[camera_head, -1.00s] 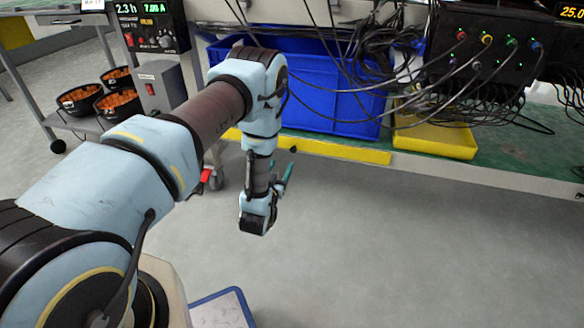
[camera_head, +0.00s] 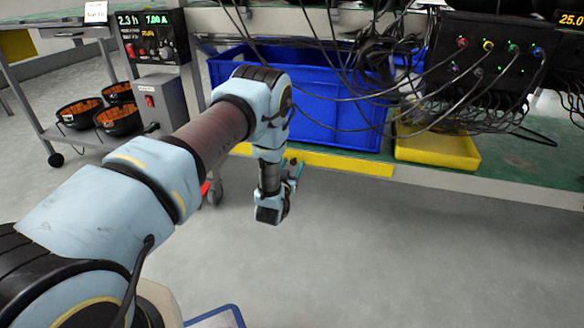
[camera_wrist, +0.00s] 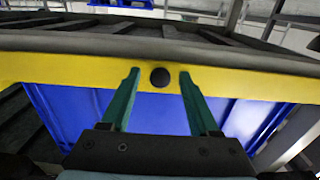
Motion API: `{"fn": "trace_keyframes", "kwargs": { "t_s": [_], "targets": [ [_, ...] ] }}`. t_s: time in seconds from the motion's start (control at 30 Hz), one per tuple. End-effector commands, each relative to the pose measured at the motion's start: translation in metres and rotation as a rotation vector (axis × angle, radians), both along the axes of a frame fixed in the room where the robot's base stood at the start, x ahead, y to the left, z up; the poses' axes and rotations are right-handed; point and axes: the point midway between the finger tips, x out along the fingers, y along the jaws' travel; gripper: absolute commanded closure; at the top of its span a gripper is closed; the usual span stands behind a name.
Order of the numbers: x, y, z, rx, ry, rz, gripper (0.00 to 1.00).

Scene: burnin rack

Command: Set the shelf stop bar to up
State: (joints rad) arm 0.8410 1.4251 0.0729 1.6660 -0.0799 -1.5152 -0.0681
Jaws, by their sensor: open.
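The yellow shelf stop bar (camera_head: 340,163) runs along the front edge of the lower shelf, low in front of the blue bin (camera_head: 315,112). My gripper (camera_head: 294,166) is at the bar, partly hidden by my wrist in the head view. In the wrist view, the bar (camera_wrist: 70,70) crosses the picture and carries a round black knob (camera_wrist: 160,77). My open gripper (camera_wrist: 158,80) has one green finger on each side of the knob, with a gap to both. I cannot tell whether the fingers touch the bar.
The blue bin also shows beyond the bar in the wrist view (camera_wrist: 60,112). A yellow tray (camera_head: 440,150) stands to the right on the green shelf. Black cables hang in front of the bin. A cart with black bowls (camera_head: 118,118) stands at left. The floor before the shelf is clear.

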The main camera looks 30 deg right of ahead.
Motion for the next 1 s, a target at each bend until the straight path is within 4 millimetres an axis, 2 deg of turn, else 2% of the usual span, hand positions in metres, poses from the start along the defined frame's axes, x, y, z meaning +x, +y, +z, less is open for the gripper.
{"fn": "trace_keyframes", "kwargs": {
  "t_s": [0.2, 0.73, 1.0],
  "targets": [
    [0.0002, 0.0001, 0.0001, 0.000, 0.000, 0.000, 0.38],
    [0.0000, 0.0003, -0.0002, 0.001, 0.001, 0.000, 0.98],
    [0.0000, 0.0004, -0.0002, 0.001, 0.001, 0.000, 1.00]
  ]
}}
